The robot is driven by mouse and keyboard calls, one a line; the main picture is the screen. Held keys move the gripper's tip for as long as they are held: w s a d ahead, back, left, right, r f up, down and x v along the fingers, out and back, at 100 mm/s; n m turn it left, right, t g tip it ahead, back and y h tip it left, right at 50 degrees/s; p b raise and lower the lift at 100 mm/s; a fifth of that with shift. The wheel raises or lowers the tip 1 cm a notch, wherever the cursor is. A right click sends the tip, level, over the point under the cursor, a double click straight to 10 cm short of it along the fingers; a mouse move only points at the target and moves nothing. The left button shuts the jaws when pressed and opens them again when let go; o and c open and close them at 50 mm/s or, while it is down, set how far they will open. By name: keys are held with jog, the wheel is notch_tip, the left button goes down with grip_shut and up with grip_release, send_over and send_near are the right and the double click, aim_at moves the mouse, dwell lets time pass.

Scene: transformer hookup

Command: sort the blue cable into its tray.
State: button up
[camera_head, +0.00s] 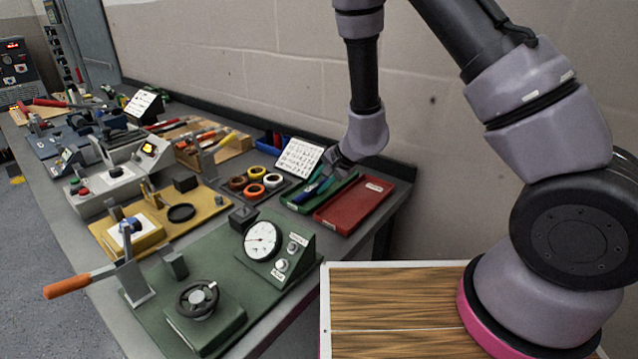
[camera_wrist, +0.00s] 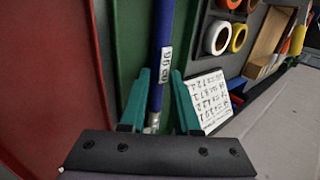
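The blue cable (camera_wrist: 163,40) has a white printed label and a metal end close to my gripper's palm in the wrist view. In the head view the blue cable (camera_head: 314,188) lies slanted over the green tray (camera_head: 293,207), below my gripper (camera_head: 333,170). The green tray's floor (camera_wrist: 127,35) shows behind the cable in the wrist view. Whether the cable touches the tray floor is hard to tell.
A red tray (camera_head: 355,205) stands right of the green one at the bench end. A printed card (camera_head: 299,157) and tape rolls (camera_head: 254,183) are beside the green tray. A gauge panel (camera_head: 270,245) is in front. Blue bins (camera_head: 268,143) stand by the wall.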

jog(key=shift+s+d+f, duration=0.15)
jog(key=shift+s+d, duration=0.05)
jog(key=shift+s, duration=0.05)
notch_tip(320, 180, up, 7)
jog(key=shift+w+a, duration=0.15)
dwell(0.6)
dwell(0.4)
jog(key=s+d+r+n+y, duration=0.1)
jog(key=s+d+r, duration=0.15)
jog(key=r, duration=0.55)
jog(key=s+d+r+n+y, duration=0.1)
jog(key=s+d+r, duration=0.15)
jog(key=r, duration=0.55)
jog(key=s+d+r+n+y, duration=0.1)
jog(key=s+d+r, duration=0.15)
jog(key=r, duration=0.45)
jog(key=s+d+r+t+h, duration=0.1)
jog(key=s+d+r+h, duration=0.1)
jog(key=s+d+r, duration=0.1)
jog(key=s+d+r+h, duration=0.2)
jog(key=s+d, duration=0.3)
jog(key=d, duration=0.3)
jog(key=s+d+r+t+h, duration=0.1)
jog(key=s+d+r+h, duration=0.1)
jog(key=d, duration=0.4)
jog(key=shift+s+d+r+t, duration=0.2)
jog(key=shift+s+r+t, duration=0.1)
jog(key=shift+s+r, duration=0.65)
